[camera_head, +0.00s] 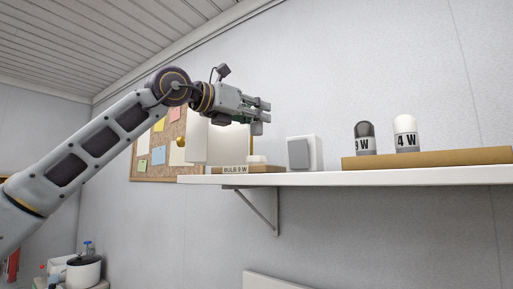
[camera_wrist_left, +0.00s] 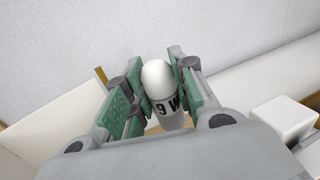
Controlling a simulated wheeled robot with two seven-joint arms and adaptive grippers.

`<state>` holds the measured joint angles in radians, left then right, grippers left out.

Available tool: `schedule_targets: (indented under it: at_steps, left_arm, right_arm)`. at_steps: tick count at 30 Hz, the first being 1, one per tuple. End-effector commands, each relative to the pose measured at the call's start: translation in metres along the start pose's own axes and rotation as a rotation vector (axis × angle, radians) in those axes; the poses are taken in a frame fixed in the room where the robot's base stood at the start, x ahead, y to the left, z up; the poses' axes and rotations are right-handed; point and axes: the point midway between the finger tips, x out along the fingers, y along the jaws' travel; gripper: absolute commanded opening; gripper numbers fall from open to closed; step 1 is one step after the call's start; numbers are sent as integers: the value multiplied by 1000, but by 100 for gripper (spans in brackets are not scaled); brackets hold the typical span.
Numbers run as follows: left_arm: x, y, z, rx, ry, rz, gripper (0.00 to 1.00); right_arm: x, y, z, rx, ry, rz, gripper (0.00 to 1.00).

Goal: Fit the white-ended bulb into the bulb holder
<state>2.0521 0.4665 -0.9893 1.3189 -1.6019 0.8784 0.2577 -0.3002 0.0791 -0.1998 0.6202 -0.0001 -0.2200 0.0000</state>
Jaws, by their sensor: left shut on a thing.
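My left gripper (camera_head: 262,110) is above the shelf, over the bulb holder (camera_head: 257,160). The holder is a low white round piece on a wooden base labelled BULB 9 W. In the left wrist view my left gripper (camera_wrist_left: 160,95) is shut on a white-ended bulb (camera_wrist_left: 157,75) marked 9 W, its green pads on both sides. The bulb is hardly visible in the head view. The holder cannot be made out in the wrist view. My right gripper is not in view.
A white box with a grey face (camera_head: 301,153) stands right of the holder on the white shelf (camera_head: 330,178). A wooden rack (camera_head: 440,158) at right holds a dark-ended 9 W bulb (camera_head: 365,138) and a white-ended 4 W bulb (camera_head: 405,134). White panels (camera_head: 236,143) stand behind the holder.

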Motion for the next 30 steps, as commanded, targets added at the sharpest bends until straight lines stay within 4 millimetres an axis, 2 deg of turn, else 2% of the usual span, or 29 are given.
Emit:
schedule_targets:
  at_steps: [3, 9, 23, 30]
  left_arm:
    - [0, 1, -15, 0, 1, 1, 2]
    - [0, 0, -31, 0, 0, 0, 2]
    - [0, 0, -36, 0, -1, 0, 2]
    - [0, 0, -51, 0, 0, -1, 2]
  right_arm:
    - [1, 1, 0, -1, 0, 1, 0]
    - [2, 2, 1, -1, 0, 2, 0]
    - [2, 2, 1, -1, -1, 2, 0]
    - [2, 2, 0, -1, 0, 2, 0]
